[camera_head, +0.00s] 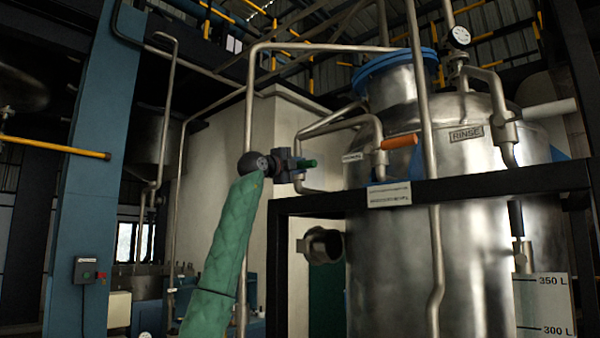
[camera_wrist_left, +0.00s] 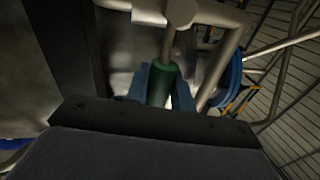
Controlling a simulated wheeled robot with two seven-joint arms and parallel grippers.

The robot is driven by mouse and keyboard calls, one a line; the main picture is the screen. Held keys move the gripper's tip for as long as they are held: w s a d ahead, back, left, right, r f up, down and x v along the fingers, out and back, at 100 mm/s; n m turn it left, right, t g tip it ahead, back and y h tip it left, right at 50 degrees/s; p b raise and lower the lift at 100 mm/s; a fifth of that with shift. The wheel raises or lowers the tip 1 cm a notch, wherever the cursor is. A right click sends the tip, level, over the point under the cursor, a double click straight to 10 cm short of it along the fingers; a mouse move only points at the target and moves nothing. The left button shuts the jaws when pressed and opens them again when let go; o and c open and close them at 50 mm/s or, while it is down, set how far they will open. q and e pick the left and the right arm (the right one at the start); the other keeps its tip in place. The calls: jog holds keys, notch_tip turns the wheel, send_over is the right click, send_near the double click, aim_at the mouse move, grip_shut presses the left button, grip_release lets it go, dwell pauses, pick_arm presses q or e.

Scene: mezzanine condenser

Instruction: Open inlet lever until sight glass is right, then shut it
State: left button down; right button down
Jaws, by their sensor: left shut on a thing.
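A green lever handle (camera_head: 310,163) sits on the pipework left of the steel tank (camera_head: 400,230). My left gripper (camera_head: 298,163) reaches up from below and is shut on this handle. In the left wrist view the green handle (camera_wrist_left: 160,86) lies between the blue fingers (camera_wrist_left: 162,88), with its metal stem running up to the pipe. The sight glass scale (camera_head: 543,303) stands at the lower right, with 350 L and 300 L marks. Its lower part is cut off by the frame, and I cannot make out a liquid level. My right gripper is not in view.
An orange handle (camera_head: 400,142) sticks out to the right of the green one. A RINSE plate (camera_head: 466,133) is on the tank. A dark rail (camera_head: 440,188) crosses the tank's front, and a vertical pipe (camera_head: 423,90) stands before it. A blue column (camera_head: 90,170) is at left.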

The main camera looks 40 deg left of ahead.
pick_arm(q)
jog(key=shift+r+n, duration=0.2)
jog(key=shift+n, duration=0.2)
jog(key=shift+r, duration=0.1)
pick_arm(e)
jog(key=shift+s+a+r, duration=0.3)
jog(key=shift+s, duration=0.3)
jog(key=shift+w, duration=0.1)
pick_arm(q)
jog(key=c, duration=1.2)
grip_release()
jog(key=shift+c, duration=0.2)
jog(key=shift+a, duration=0.1)
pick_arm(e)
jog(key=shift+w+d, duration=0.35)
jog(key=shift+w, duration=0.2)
